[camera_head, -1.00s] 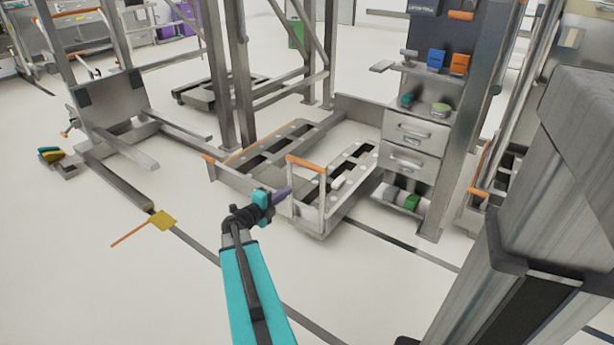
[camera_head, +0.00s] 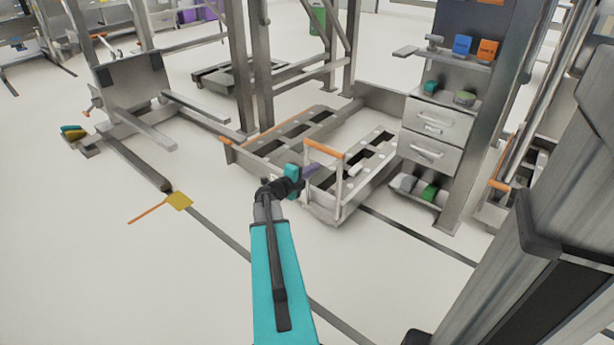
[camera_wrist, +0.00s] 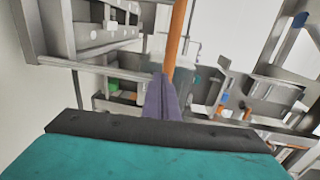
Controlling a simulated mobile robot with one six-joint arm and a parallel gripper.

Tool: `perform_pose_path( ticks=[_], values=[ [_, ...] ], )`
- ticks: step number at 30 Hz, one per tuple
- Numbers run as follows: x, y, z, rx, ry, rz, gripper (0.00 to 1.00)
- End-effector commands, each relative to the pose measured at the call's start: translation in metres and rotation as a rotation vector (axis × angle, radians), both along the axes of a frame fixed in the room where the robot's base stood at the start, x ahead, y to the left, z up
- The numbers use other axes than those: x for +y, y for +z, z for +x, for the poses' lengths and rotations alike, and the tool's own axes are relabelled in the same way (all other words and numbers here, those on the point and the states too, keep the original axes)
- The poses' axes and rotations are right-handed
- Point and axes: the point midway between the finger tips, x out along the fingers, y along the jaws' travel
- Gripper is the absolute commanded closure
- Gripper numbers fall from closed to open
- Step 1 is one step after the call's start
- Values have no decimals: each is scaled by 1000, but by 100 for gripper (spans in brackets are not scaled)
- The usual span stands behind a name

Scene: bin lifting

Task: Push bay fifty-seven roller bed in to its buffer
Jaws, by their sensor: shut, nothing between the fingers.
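The roller bed (camera_head: 366,160) is a low grey metal frame with dark slots, standing on the floor beside the rack uprights. An upright handle with an orange crossbar (camera_head: 325,149) stands at its near end. My gripper (camera_head: 312,169) is shut and empty, with purple fingers at the near left side of this handle, just below the crossbar. In the wrist view the purple fingers (camera_wrist: 162,102) overlap the lower end of the orange bar (camera_wrist: 176,35). I cannot tell whether they touch. The buffer cannot be made out.
A second slotted rail (camera_head: 298,131) with an orange edge lies to the left. A drawer cabinet (camera_head: 430,130) stands on the right. A yellow tag (camera_head: 179,201) lies on the floor line at left. The near left floor is open.

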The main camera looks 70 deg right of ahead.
Motion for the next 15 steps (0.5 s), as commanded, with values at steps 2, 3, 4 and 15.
perform_pose_path(
  ticks=[2, 3, 4, 15],
  values=[
    [-13, -4, -3, 0, -2, -1, 100],
    [-19, -5, -4, 0, -2, -1, 100],
    [-23, -5, -5, -1, -2, 0, 100],
    [-61, 2, -16, 0, -1, 0, 100]
  ],
)
